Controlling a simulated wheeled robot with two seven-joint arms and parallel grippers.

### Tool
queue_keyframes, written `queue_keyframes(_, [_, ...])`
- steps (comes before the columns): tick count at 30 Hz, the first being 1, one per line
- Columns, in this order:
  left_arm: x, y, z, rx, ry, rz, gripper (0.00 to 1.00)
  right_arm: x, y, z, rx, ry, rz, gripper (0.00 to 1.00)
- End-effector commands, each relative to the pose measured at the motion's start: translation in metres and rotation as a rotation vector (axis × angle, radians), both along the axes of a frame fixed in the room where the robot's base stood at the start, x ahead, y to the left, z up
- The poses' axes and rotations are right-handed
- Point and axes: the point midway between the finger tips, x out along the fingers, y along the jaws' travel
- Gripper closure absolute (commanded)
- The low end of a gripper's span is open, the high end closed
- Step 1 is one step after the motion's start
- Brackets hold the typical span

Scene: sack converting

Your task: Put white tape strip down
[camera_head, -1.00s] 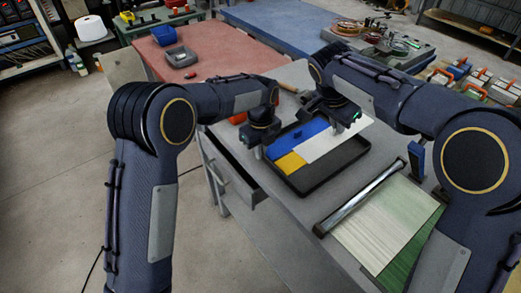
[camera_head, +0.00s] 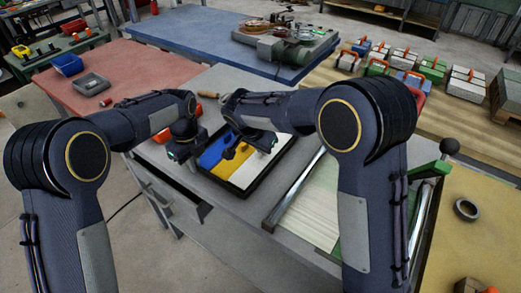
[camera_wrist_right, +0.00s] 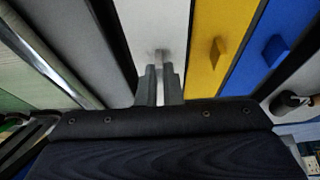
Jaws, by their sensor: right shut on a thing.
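The white tape strip (camera_head: 258,172) lies along the right side of the black tray (camera_head: 251,191), beside a yellow strip (camera_head: 237,165) and a blue strip (camera_head: 211,154). My right gripper (camera_head: 266,148) is over the white strip. In the right wrist view, my right gripper (camera_wrist_right: 160,85) is shut on the small upright tab of the white strip (camera_wrist_right: 150,25). The yellow strip (camera_wrist_right: 206,50) and blue strip (camera_wrist_right: 249,50) have free tabs there. My left gripper (camera_head: 180,154) hangs by the tray's left side; its fingers are too dark to read.
A metal bar (camera_head: 292,192) and a pale green sheet (camera_head: 318,205) lie right of the tray. An open drawer (camera_head: 178,195) is at the table's left side. A red table (camera_head: 125,65) stands behind, and a tape roll (camera_head: 466,209) lies at the far right.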

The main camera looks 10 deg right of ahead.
Motion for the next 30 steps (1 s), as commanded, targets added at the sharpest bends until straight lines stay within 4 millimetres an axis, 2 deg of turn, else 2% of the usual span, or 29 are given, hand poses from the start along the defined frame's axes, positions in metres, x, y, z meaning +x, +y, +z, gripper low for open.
queue_keyframes(3, [0.0001,-0.0001,0.0003,0.000,0.000,0.000,1.00,0.0001,0.0000,-0.0090,0.000,0.000,0.001,1.00])
queue_keyframes(14, [0.0001,-0.0001,0.0002,0.000,0.000,0.000,1.00,0.0000,0.0002,-0.0122,0.000,0.000,0.001,1.00])
queue_keyframes(15, [0.0001,-0.0001,0.0002,0.000,0.000,0.000,1.00,0.0001,0.0002,-0.0120,0.000,0.000,0.001,0.90])
queue_keyframes(19, [0.0001,-0.0001,0.0002,0.000,0.000,0.000,1.00,0.0001,0.0003,-0.0117,0.000,0.000,0.001,0.73])
queue_keyframes(30, [0.0001,0.0000,0.0003,-0.001,-0.001,0.000,1.00,0.0000,0.0010,-0.0065,0.001,-0.003,0.001,0.72])
